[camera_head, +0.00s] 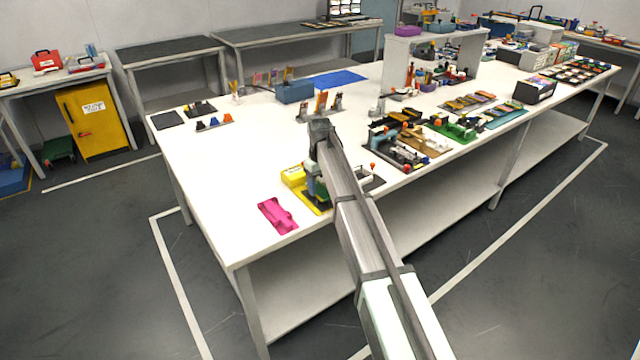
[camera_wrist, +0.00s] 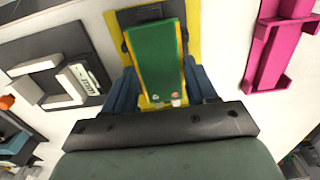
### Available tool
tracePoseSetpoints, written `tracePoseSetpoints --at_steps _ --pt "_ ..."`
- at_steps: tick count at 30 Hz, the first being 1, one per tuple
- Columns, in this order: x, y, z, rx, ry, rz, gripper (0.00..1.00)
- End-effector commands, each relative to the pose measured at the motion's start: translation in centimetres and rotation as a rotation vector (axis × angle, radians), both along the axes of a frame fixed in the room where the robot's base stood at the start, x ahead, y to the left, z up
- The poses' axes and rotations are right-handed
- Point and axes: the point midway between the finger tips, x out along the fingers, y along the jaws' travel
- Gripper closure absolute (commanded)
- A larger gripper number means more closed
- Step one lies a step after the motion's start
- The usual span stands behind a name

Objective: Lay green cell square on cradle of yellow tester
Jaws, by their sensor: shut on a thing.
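The green cell (camera_wrist: 157,55) is a flat green slab with yellow edges and small tabs at its near end. My gripper (camera_wrist: 163,88) is shut on it, with a blue finger at each side. The yellow tester (camera_wrist: 194,18) lies beneath, with part of a dark cradle (camera_wrist: 128,46) showing around the cell. The cell hides most of the cradle, so I cannot tell whether they touch. The cell looks roughly in line with the tester.
A pink holder (camera_head: 277,215) lies left of the tester; it also shows in the wrist view (camera_wrist: 280,48). A dark plate with a grey frame (camera_wrist: 62,82) is on the tester's other side. Several fixtures crowd the white table (camera_head: 215,165) to the right; its left part is largely clear.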

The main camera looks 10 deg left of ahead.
Motion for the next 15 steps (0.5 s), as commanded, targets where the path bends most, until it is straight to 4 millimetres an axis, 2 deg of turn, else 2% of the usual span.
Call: tracePoseSetpoints --at_steps 2,3,11,15 --pt "0.0 0.0 0.02 0.0 0.0 0.0 0.7" --pt "0.0 0.0 0.03 0.0 0.0 0.0 0.39" --pt "0.0 0.0 0.03 0.0 0.0 0.0 0.15" --pt "0.0 0.0 0.04 0.0 0.0 0.0 0.13"
